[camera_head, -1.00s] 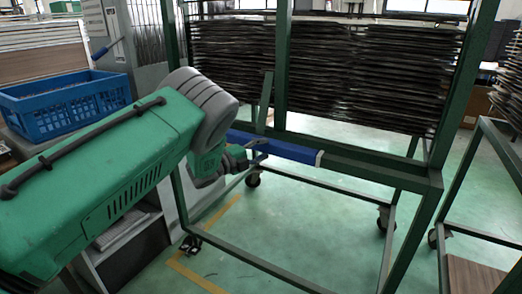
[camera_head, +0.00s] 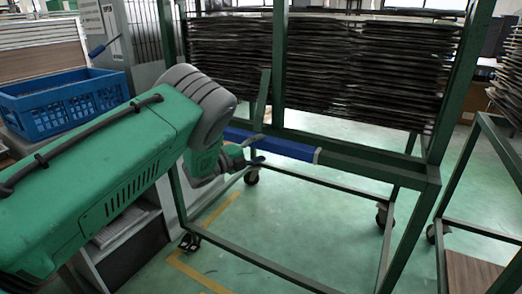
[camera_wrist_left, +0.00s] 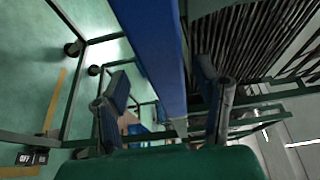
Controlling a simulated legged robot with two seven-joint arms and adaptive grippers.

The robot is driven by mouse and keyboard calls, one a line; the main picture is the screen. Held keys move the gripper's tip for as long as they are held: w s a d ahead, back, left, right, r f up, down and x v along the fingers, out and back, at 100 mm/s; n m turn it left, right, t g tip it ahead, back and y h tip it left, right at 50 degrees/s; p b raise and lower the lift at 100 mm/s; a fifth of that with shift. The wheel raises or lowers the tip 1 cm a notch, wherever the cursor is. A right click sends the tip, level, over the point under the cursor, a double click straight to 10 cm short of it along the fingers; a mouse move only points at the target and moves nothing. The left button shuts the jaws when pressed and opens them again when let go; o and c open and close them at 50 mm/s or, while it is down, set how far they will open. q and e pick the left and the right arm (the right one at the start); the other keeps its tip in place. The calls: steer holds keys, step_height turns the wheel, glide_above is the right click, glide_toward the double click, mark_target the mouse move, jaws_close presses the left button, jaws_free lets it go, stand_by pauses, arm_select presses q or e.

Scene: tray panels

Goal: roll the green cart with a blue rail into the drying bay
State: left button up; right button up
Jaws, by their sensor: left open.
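The green cart (camera_head: 345,166) is a tall metal frame on casters, holding stacks of dark panels (camera_head: 325,68). Its blue rail (camera_head: 285,147) runs along the near side at mid height. My left gripper (camera_head: 256,151) is open at the left part of the rail. In the left wrist view, the rail (camera_wrist_left: 150,45) runs down between the two spread fingers of the gripper (camera_wrist_left: 163,103). I cannot tell whether the fingers touch it. My right gripper is not in view. I cannot make out which area is the drying bay.
A blue crate (camera_head: 65,103) stands on a surface at the left. A yellow floor line (camera_head: 200,272) runs under the cart's left side. Another green frame (camera_head: 500,150) stands close at the right. Open green floor (camera_head: 310,215) shows beneath the cart.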

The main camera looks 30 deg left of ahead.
arm_select(q)
steer(key=v, duration=1.1)
steer(key=shift+s, duration=0.2)
steer(key=shift+a+f, duration=0.1)
